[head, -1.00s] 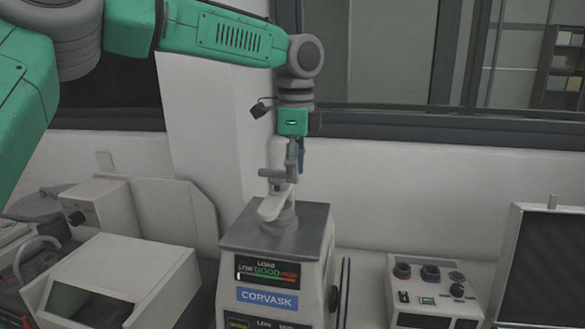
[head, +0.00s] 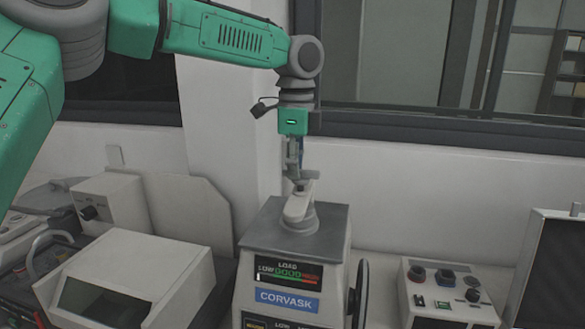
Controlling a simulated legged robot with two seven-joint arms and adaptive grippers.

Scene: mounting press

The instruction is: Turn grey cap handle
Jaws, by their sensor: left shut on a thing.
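The grey cap handle (head: 297,207) is a light bar on a round collar on top of the mounting press (head: 268,238). The bar points up and to the right in the head view. My left gripper (head: 300,182) comes down from above and is shut on the far end of the handle. Its fingers are small and partly merge with the bar's end. The press front carries a load display and a blue CORVASK label. My right gripper is not in view.
A beige machine with a slanted hood (head: 125,275) stands to the left. A control box with knobs (head: 447,292) stands to the right, beside a dark-screened panel (head: 555,275). A wall and window frame are close behind the press.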

